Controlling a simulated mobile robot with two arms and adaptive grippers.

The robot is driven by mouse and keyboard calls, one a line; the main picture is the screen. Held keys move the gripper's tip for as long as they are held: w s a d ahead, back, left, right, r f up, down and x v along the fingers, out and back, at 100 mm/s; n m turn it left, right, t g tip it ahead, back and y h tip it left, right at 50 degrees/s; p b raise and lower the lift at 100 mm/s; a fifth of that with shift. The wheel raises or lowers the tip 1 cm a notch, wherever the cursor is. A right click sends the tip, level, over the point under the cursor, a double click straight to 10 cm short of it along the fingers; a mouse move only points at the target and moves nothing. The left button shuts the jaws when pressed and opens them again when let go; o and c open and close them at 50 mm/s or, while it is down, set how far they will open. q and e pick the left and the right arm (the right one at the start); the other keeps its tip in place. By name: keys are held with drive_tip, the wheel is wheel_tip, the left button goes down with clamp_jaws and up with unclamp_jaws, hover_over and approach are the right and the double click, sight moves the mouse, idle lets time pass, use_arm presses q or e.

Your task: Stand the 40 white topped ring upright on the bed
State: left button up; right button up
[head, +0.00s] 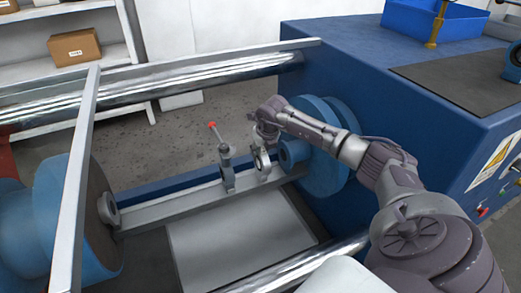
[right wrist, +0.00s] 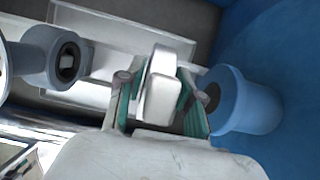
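The white topped ring (head: 262,160) stands upright on the grey bed (head: 205,202), just left of the blue spindle end; whether its foot rests flat is too small to tell. My right gripper (head: 266,130) is directly over its top, pointing down. In the right wrist view, the ring's white top (right wrist: 160,95) lies between the two green-padded fingers (right wrist: 163,98). The fingers look spread to either side of it, with the pads' inner faces showing. The lower part of the ring is hidden there. My left gripper is not in view.
A grey holder with a red-tipped handle (head: 226,165) stands on the bed left of the ring. The blue headstock disc (head: 325,150) is close on the right; a blue tailstock (head: 60,215) is at far left. Long shiny bars (head: 150,93) run behind the bed.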

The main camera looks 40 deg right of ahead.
drive_tip(key=o, duration=0.4)
drive_tip(key=v, duration=1.2)
idle(0.3)
